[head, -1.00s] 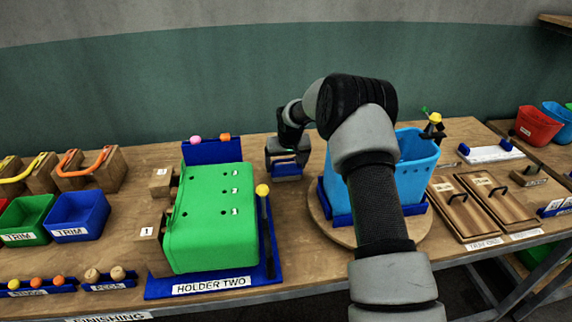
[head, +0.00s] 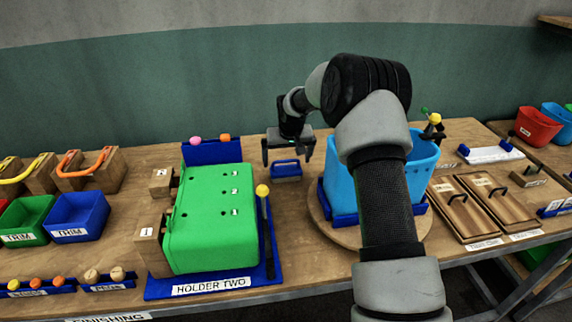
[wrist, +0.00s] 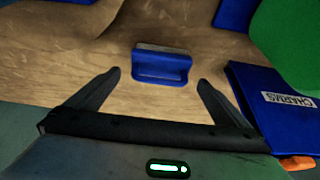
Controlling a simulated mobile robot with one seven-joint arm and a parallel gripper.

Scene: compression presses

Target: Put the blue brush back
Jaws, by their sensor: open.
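The blue brush (head: 286,170) lies on the wooden bench between the green block and the light-blue bin. In the wrist view the brush (wrist: 162,68) shows a raised blue handle and a pale strip along one side. My gripper (head: 287,160) is open above the brush, apart from it.
The green block (head: 210,215) on the holder-two base stands to the left. A blue rack (head: 212,152) with pink and orange knobs is behind it. The light-blue bin (head: 342,185) stands on a round wooden board, partly hidden by my arm. Bare bench surrounds the brush.

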